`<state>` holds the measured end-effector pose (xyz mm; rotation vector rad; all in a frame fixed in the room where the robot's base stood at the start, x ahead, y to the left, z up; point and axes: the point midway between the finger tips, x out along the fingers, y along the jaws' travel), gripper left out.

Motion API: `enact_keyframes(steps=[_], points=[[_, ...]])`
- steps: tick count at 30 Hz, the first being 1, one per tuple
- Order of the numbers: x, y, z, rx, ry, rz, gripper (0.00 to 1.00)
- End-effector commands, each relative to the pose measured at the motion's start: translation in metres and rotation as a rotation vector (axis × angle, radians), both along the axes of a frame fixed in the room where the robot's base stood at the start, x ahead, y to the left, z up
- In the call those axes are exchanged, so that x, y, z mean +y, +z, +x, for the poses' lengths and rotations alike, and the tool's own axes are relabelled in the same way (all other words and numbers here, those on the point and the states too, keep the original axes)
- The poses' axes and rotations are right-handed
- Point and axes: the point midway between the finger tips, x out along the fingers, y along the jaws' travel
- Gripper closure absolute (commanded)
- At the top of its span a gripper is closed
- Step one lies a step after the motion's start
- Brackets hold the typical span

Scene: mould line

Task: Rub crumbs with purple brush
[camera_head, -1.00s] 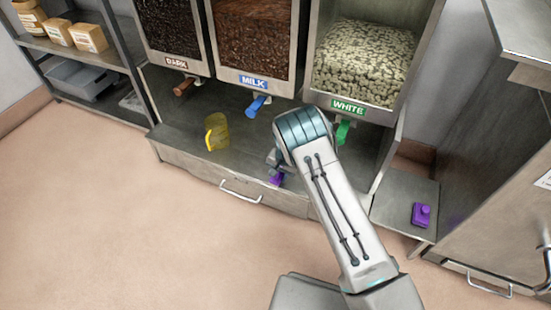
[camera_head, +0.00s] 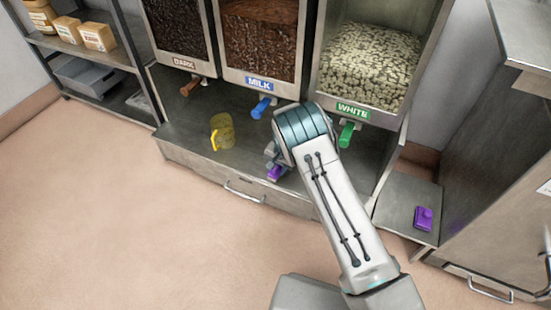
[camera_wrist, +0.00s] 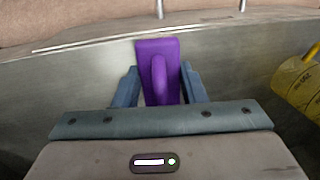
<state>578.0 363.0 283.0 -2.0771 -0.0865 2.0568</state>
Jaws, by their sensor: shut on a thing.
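A purple brush (camera_wrist: 173,55) with a raised grip is held in my gripper (camera_wrist: 160,88), whose two fingers close on it from both sides in the wrist view. In the head view the purple brush (camera_head: 275,172) shows beside my gripper (camera_head: 272,158), low over the counter (camera_head: 185,140) near its front edge. Whether the brush touches the surface I cannot tell. My arm hides part of the counter. No crumbs can be made out. A second purple brush-like thing (camera_head: 424,218) lies on the small side shelf at the right.
A yellow transparent jug (camera_head: 224,131) stands on the counter left of my gripper; it also shows in the wrist view (camera_wrist: 303,85). Dispensers labelled DARK (camera_head: 184,64), MILK (camera_head: 259,84) and WHITE (camera_head: 352,110) stand behind, their coloured handles hanging low. Counter left of the jug is clear.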

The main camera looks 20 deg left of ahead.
Motion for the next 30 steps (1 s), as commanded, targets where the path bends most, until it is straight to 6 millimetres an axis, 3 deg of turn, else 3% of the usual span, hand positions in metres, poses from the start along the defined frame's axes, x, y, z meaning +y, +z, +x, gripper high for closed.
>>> enact_keyframes(steps=[12,25,28,30], points=[[-0.005,0.040,0.004,0.000,-0.008,0.000,0.91],[-0.006,0.044,0.004,0.000,-0.009,0.000,0.91],[-0.015,0.049,0.008,-0.002,-0.010,-0.001,0.91],[-0.031,0.058,0.016,-0.005,-0.007,-0.004,0.91]])
